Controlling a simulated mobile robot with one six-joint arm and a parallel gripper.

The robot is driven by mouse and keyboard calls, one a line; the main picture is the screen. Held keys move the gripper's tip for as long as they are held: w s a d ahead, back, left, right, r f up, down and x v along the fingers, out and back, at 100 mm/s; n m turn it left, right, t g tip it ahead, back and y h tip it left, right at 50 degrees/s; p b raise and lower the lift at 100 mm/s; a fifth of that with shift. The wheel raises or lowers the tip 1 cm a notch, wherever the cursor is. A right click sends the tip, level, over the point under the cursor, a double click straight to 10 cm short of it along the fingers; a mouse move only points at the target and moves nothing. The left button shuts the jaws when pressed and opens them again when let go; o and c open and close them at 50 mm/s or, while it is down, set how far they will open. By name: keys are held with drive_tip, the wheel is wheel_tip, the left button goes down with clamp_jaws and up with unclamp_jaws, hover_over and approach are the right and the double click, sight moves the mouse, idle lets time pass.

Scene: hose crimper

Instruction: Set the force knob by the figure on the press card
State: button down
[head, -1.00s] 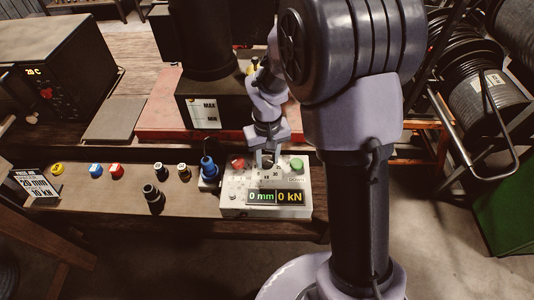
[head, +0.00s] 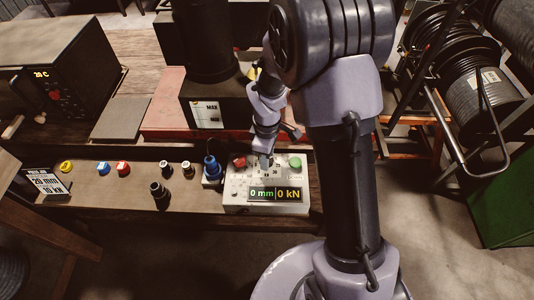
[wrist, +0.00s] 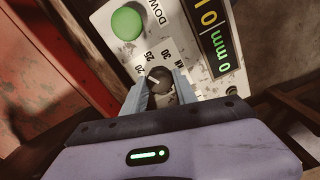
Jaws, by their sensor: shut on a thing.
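The press card (head: 47,184) stands at the far left of the bench in the head view and reads 20 mm and 10 kN. My gripper (wrist: 161,80) is shut on the dark force knob (wrist: 160,86), one finger on each side. Figures 20, 25, 30 and kN show around it in the wrist view. A pale mark on the knob points roughly towards the 20. Fingers hide part of the dial.
A green button (head: 295,162) and a red button (head: 239,161) flank the knob on the box. A blue connector piece (head: 211,168) stands just left of the box. Several small fittings stand further left. The press (head: 215,112) rises behind.

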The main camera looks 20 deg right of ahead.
drive_tip(key=shift+n+p, duration=0.5)
drive_tip(key=shift+n, duration=0.9)
drive_tip(key=c, duration=1)
unclamp_jaws()
drive_tip(key=shift+o, duration=0.2)
wheel_tip(320, 180, up, 17)
drive_tip(key=p, duration=0.4)
drive_tip(key=shift+r+p, duration=0.2)
drive_tip(key=shift+p, duration=0.1)
